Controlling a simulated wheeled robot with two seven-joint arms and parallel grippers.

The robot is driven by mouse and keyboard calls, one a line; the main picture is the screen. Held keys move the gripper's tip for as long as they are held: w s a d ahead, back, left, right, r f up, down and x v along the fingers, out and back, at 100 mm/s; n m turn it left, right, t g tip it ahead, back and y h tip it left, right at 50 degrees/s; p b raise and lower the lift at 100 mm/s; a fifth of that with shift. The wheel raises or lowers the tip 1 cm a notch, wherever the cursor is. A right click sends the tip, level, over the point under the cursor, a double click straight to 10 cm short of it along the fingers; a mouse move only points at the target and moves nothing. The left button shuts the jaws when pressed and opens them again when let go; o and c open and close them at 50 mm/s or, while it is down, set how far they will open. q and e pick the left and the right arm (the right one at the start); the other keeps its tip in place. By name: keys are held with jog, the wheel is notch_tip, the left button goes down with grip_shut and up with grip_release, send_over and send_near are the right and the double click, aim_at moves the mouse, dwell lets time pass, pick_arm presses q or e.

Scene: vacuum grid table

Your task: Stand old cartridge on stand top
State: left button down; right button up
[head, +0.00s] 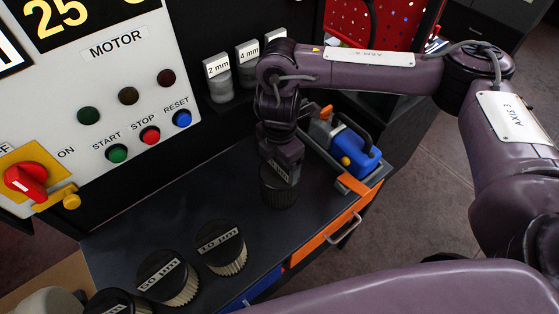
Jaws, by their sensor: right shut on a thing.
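My right gripper (279,160) points down and is shut on a dark cylindrical cartridge (278,192) with a pale label on its top. The cartridge looks upright, over or on the dark grey stand top (175,215), near its right part. I cannot tell whether its base touches the surface. The fingertips are partly hidden against the cartridge. My left gripper is not in view.
Black-capped pleated cartridges stand at the front left, one marked 10 µm (222,248) and another (168,278) beside it. A motor panel (110,85) rises behind. The surface between is clear.

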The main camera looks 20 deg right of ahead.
jog(key=o, duration=1.4)
jog(key=shift+o, duration=0.2)
notch_tip(320, 180, up, 12)
jog(key=shift+r, duration=0.1)
